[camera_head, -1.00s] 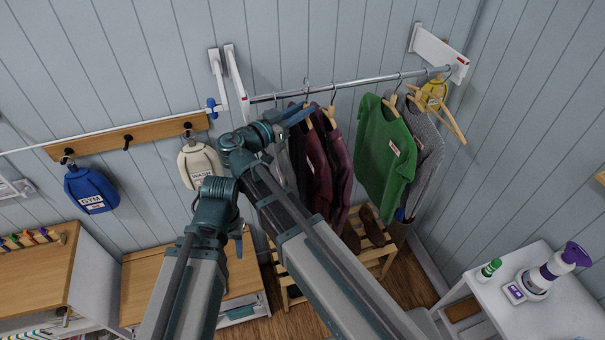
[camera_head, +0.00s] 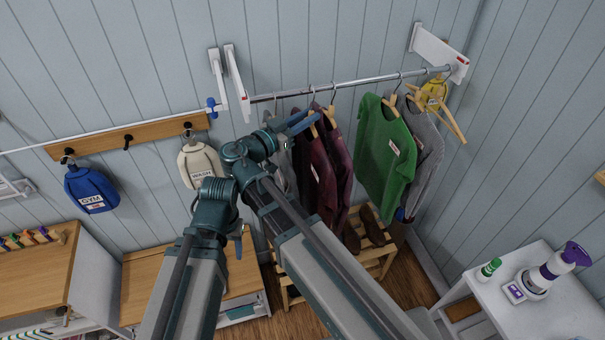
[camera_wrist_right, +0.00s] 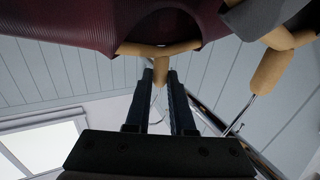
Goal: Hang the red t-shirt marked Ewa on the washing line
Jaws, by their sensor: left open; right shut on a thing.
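Two dark red garments hang close together on wooden hangers from the metal rail; the left one (camera_head: 316,165) has a small white label too small to read. My right gripper (camera_head: 300,124) is at the top of this garment. In the right wrist view its fingers (camera_wrist_right: 160,78) are shut on the wooden hanger (camera_wrist_right: 160,50) under the dark red cloth (camera_wrist_right: 70,20). My left gripper (camera_head: 239,243) is open, low and left of the garments, partly hidden by its arm. A thin white line (camera_head: 110,128), probably the washing line, runs along the wall to a blue fitting (camera_head: 211,104).
The rail (camera_head: 355,82) also holds a green jumper (camera_head: 385,155), a grey garment (camera_head: 428,150) and an empty wooden hanger (camera_head: 450,120). A blue bag (camera_head: 90,190) and a cream bag (camera_head: 200,165) hang on pegs at left. A wooden rack (camera_head: 372,255) stands below.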

